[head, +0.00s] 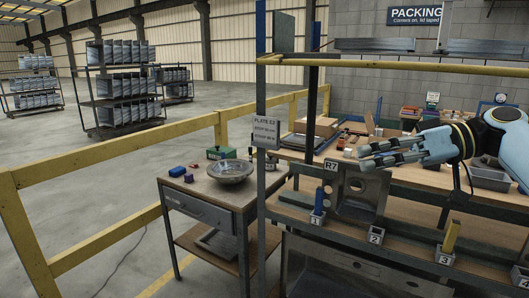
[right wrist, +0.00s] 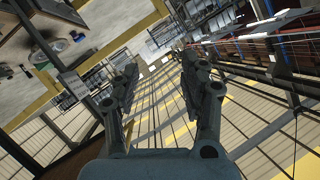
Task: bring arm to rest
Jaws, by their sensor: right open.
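My right gripper (head: 366,157) comes in from the right in the head view, with its fingers pointing left. It is above the rack shelf (head: 345,222) and in front of the packing bench. Its two fingers stand apart, also in the right wrist view (right wrist: 159,72), and nothing is between them. My left gripper is in neither view.
A yellow rail (head: 400,64) crosses above my right gripper. A blue post (head: 319,200) and a yellow post (head: 451,237) stand on the shelf by numbered tags. A side table (head: 200,190) with a metal bowl (head: 231,171) is at left. Yellow fencing (head: 100,243) borders open floor.

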